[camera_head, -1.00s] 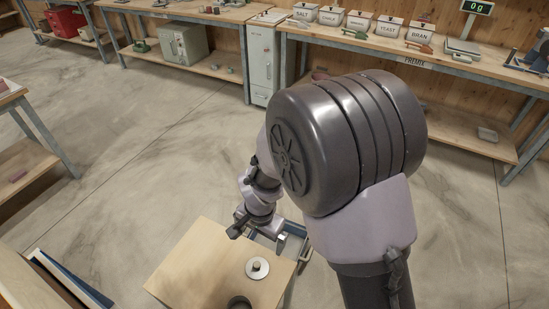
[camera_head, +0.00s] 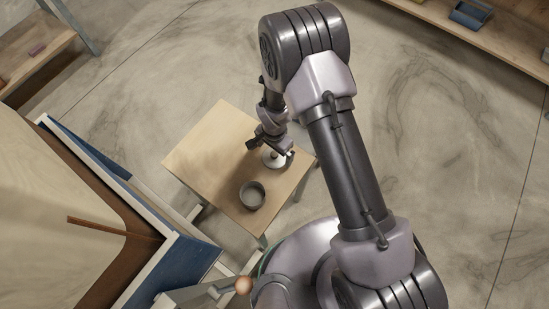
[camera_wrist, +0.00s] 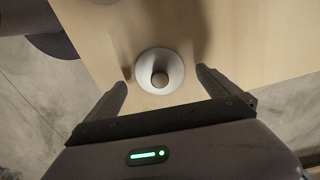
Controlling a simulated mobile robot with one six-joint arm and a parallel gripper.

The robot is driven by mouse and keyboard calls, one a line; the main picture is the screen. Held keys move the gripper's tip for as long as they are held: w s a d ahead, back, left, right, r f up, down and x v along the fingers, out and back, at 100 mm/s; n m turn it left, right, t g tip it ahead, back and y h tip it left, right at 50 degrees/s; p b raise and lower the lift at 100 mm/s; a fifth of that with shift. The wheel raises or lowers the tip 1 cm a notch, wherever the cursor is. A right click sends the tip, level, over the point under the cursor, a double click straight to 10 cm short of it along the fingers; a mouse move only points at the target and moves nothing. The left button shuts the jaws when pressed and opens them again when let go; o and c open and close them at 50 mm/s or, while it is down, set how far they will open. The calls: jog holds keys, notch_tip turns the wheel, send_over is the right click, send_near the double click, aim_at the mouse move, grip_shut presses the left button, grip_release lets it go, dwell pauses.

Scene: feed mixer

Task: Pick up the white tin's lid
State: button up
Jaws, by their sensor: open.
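The lid (camera_head: 268,161), a pale round disc with a knob, lies on a small wooden table (camera_head: 205,150). The wrist view shows the lid (camera_wrist: 147,81) from above, with its brownish knob (camera_wrist: 160,79) near the middle. My gripper (camera_head: 272,147) is over the lid, partly covering it in the head view. In the wrist view my gripper (camera_wrist: 161,80) is open, with one finger to each side of the lid and nothing held. A grey, round, open-topped vessel (camera_head: 252,195) stands on the table near the lid; I cannot tell whether it is the white tin.
A large blue-edged wooden structure (camera_head: 190,270) stands to the lower left, close to the table. A shelf with a blue tray (camera_head: 470,14) is at the upper right. The floor (camera_head: 430,120) right of the table is clear.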

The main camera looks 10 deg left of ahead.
notch_tip(320, 180, down, 2)
jog(key=shift+f, duration=0.1)
jog(key=c, duration=1.4)
